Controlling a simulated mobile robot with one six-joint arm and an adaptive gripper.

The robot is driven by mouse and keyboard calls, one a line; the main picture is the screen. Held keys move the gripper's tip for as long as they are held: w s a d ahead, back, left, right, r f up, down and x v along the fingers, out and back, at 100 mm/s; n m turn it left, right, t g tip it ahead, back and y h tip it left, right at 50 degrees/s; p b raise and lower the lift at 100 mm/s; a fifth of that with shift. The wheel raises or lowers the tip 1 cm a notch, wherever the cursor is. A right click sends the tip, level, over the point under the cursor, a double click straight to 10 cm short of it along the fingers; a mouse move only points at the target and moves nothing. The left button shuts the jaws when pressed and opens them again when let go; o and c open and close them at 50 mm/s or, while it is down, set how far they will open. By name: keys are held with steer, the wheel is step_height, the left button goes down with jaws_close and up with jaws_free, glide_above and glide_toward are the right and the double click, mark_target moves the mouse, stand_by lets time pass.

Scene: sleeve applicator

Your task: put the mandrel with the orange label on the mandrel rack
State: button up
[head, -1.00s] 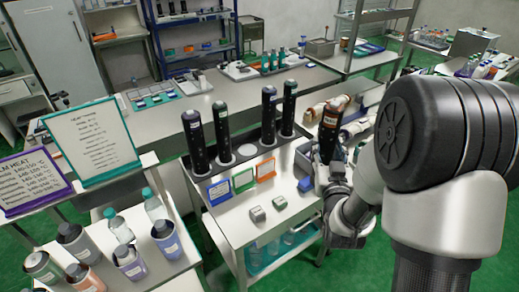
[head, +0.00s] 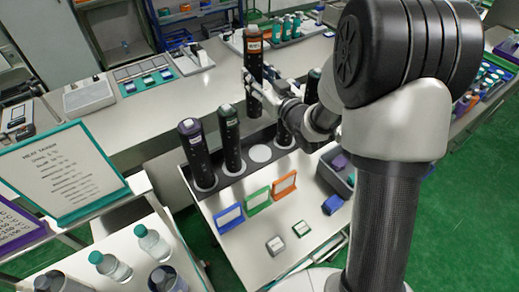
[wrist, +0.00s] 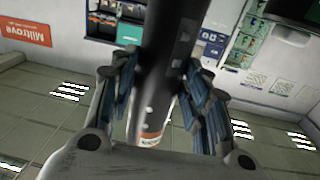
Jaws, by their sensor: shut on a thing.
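The black mandrel with the orange label (head: 253,58) is upright in my gripper (head: 258,88), its label near the top. In the wrist view the dark mandrel (wrist: 165,60) stands between the two fingers of my gripper (wrist: 155,95). The mandrel rack (head: 235,172) is a dark tray at the back of a white cart. A pale round empty place (head: 259,153) shows in it, below the held mandrel and apart from it. Black mandrels (head: 196,155) and (head: 230,140) stand left of that place; others to the right are partly hidden by my arm.
Blue (head: 229,217), green (head: 258,200) and orange (head: 284,185) framed cards stand along the rack's front. A grey bin (head: 336,175) is at the right. Bottles (head: 153,243) and a teal-framed sign (head: 75,175) are at the left. A long bench (head: 150,120) runs behind.

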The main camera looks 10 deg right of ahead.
steer(key=n+y, duration=0.1)
steer(key=w+r+n+g+y, duration=0.1)
steer(key=y, duration=0.1)
steer(key=shift+d+r, duration=0.2)
steer(key=shift+d+n+g+y+p, duration=0.2)
steer(key=shift+n+g+y+p, duration=0.15)
steer(key=shift+n+g+y, duration=0.2)
steer(key=shift+s+d+f+n+g+y, duration=0.15)
steer(key=shift+d+n+g+y, duration=0.15)
steer(key=shift+y, duration=0.2)
steer(key=shift+s+d+n+g+y, duration=0.15)
steer(key=shift+d+n+g+y, duration=0.05)
steer(key=shift+n+g+y, duration=0.2)
step_height(320, 180, down, 21)
steer(key=y+b, duration=0.1)
steer(key=b, duration=0.3)
steer(key=shift+s+d+r+n+g, duration=0.2)
steer(key=shift+d+n+g, duration=0.15)
steer(key=shift+d, duration=0.05)
steer(key=shift+f+b, duration=0.25)
steer(key=shift+b, duration=0.2)
steer(key=o, duration=1.3)
